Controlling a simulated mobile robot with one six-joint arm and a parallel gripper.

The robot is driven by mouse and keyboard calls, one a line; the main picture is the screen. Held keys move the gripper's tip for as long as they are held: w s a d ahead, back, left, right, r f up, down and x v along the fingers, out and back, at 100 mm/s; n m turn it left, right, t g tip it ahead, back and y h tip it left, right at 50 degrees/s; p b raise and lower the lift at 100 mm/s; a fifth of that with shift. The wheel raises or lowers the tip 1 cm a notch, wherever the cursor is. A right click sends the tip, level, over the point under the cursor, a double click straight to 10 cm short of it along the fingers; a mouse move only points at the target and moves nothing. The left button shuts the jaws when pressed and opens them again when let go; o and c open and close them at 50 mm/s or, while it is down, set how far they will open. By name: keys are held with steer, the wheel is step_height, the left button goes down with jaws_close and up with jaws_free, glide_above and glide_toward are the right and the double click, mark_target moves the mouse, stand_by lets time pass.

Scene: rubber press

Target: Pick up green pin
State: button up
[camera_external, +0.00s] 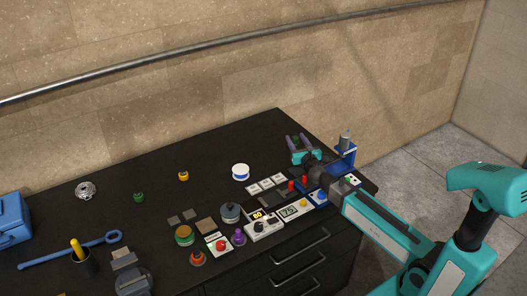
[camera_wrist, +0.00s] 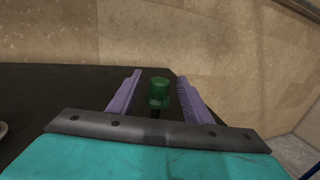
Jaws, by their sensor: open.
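The green pin (camera_wrist: 159,92) stands upright in the wrist view, with a wide round head above a narrower, dark lower part. My gripper (camera_wrist: 160,78) is open, with one purple finger on each side of the pin and a visible gap to both. In the external view the fingers of my gripper (camera_external: 299,141) point to the back of the black bench, and the green pin (camera_external: 296,140) shows small between them. The lower end of the pin is partly hidden behind my gripper's grey edge.
A blue fixture with a metal post (camera_external: 346,146) stands right of my gripper. Small labelled tiles (camera_external: 266,186) and a white-and-blue disc (camera_external: 240,172) lie to the left. Another small green piece (camera_external: 138,197) and a yellow one (camera_external: 183,176) stand further left. The back bench edge is close.

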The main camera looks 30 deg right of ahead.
steer(key=shift+w, duration=0.15)
steer(key=shift+p+x, duration=0.45)
steer(key=shift+x, duration=2)
steer(key=shift+c, duration=0.4)
jaws_close()
